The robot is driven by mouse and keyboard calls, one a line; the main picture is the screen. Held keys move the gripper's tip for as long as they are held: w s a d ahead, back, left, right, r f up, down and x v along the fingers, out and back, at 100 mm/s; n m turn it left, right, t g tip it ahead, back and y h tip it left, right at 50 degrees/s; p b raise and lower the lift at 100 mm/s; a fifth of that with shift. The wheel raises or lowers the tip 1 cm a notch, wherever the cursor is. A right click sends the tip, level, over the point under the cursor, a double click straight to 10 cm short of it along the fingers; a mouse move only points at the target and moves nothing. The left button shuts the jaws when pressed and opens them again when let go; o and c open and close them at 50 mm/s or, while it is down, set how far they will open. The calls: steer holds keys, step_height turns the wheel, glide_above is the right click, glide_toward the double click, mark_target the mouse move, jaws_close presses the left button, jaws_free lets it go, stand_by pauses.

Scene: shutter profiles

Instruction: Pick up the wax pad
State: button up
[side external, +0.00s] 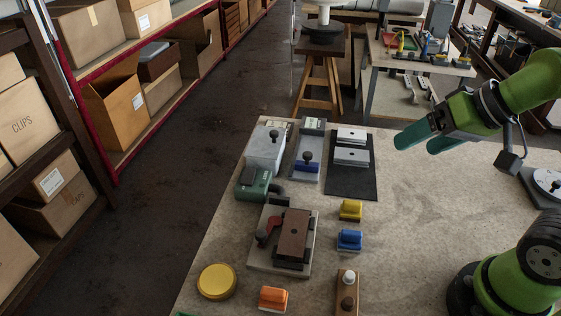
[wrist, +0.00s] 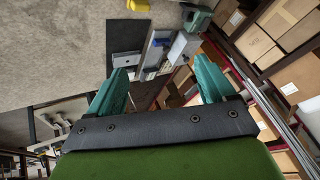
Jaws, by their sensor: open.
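A round yellow disc-like pad or tin (side external: 217,281) lies flat near the table's front left edge. Small blocks with grip-like tops stand nearby: one yellow (side external: 350,210), one blue (side external: 349,240) and one orange (side external: 273,298). I cannot tell for certain which of these is the wax pad. My gripper (side external: 418,138) is open and empty, raised above the right side of the table and well apart from all of them.
A brown block sits in a fixture (side external: 258,262) mid-table, beside a green tool (side external: 252,184). Behind are a grey box (side external: 266,146), a narrow board with a black knob (side external: 307,158) and a black mat (side external: 350,182) with pale plates. A small wooden stand (side external: 346,298) is at front. The table's right is mostly clear.

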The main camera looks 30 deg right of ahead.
steer(key=w+a+f+n+g+y, duration=0.1)
steer(key=a+n+g, duration=0.1)
steer(key=a, duration=0.3)
steer(key=w+a+f+n+g, duration=0.1)
steer(key=a+f+g, duration=0.1)
steer(key=a, duration=0.3)
steer(key=m+g+h, duration=0.3)
steer(key=m, duration=0.5)
glide_above(273, 290)
step_height(273, 290, down, 5)
step_height(273, 290, down, 16)
steer(key=shift+r, duration=0.1)
